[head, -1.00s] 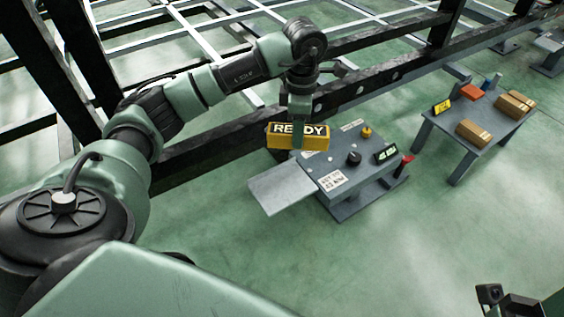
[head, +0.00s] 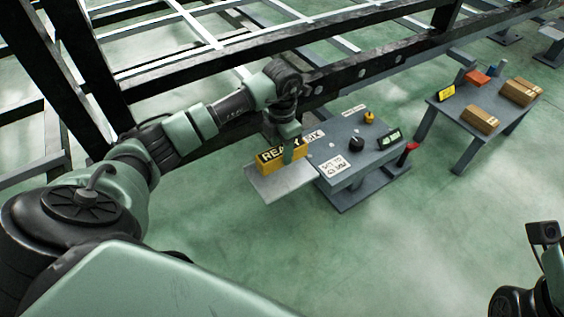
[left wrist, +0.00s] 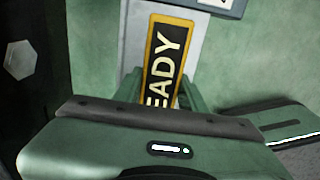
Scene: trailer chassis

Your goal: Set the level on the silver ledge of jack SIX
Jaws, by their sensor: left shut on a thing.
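My left gripper (head: 287,152) is shut on a yellow block (head: 268,163) with a black face reading READY; no other level shows clearly. The block is over the silver ledge (head: 290,184), a pale flat plate on the left side of the grey jack (head: 345,132). It is on the ledge or very close above it; I cannot tell whether they touch. A partly covered label on the jack (head: 315,136) ends in what looks like SIX. In the left wrist view the block (left wrist: 165,62) lies between the fingers (left wrist: 160,92), with the ledge (left wrist: 132,45) behind. My right gripper's fingers are out of view.
A dark chassis beam (head: 352,78) runs behind. A side table (head: 462,119) holds boxes. The front floor is clear.

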